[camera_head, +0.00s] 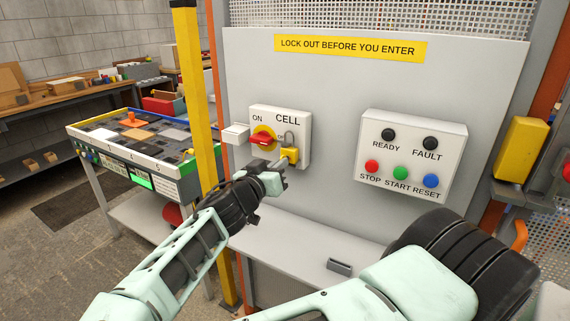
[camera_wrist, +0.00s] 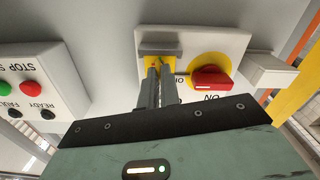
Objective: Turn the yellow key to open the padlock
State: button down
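The yellow padlock (camera_head: 291,153) hangs by its grey shackle on the right side of the CELL switch box (camera_head: 301,122). In the wrist view the padlock (camera_wrist: 168,61) is just beyond my fingertips. My gripper (camera_head: 282,163) is at the padlock's front. Its fingers (camera_wrist: 158,72) are close together with a narrow gap, and they appear shut on the small yellow key, which they mostly hide. I cannot see the key's angle clearly. The red switch handle (camera_head: 262,139) on its yellow disc points left, beside the padlock.
A button box (camera_head: 413,156) with red, green and blue buttons is right of the switch box. A small pale box (camera_head: 235,134) sits left of it. A yellow post (camera_head: 194,100) stands further left. A grey shelf (camera_head: 300,236) runs below.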

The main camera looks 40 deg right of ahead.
jog(key=shift+f+b, duration=0.1)
jog(key=shift+b, duration=0.2)
jog(key=shift+m+b, duration=1.05)
jog(key=shift+m, duration=0.15)
jog(key=c, duration=1.6)
grip_release()
jog(key=shift+o, duration=0.2)
jog(key=shift+a, duration=0.1)
jog(key=b+v, duration=0.4)
jog(key=v, duration=1.3)
jog(key=shift+b, duration=0.35)
jog(key=shift+s, duration=0.1)
